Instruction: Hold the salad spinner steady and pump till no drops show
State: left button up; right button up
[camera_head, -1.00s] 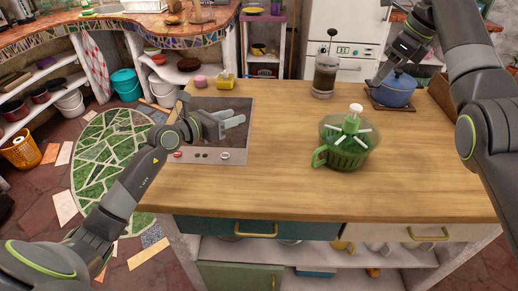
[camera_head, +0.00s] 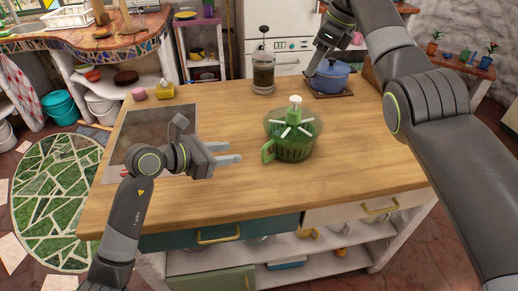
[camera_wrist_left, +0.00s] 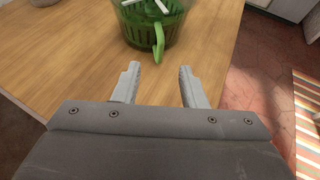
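The green salad spinner (camera_head: 292,135) stands upright on the wooden counter, with a clear bowl, a green basket and a white pump knob (camera_head: 295,100) on top. Its green handle (camera_head: 268,151) sticks out toward my left gripper. My left gripper (camera_head: 234,153) is open and empty, to the left of the handle and apart from it. In the left wrist view the handle (camera_wrist_left: 158,42) lies just ahead of the two spread fingers (camera_wrist_left: 158,84). My right gripper (camera_head: 313,68) is at the blue pot at the back right; its fingers are too small to judge. No drops can be made out.
A blue lidded pot (camera_head: 331,79) stands on a dark board at the back right. A French press (camera_head: 263,75) stands at the back middle. A dark cooktop (camera_head: 150,130) is at the left, with a yellow item (camera_head: 165,91) behind it. The front right of the counter is clear.

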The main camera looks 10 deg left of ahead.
aim_at(263, 149)
pick_arm(q)
jog(key=x, duration=1.2)
jog(key=shift+w+d+f, duration=0.1)
jog(key=shift+d+f, duration=0.05)
jog(key=shift+f, duration=0.05)
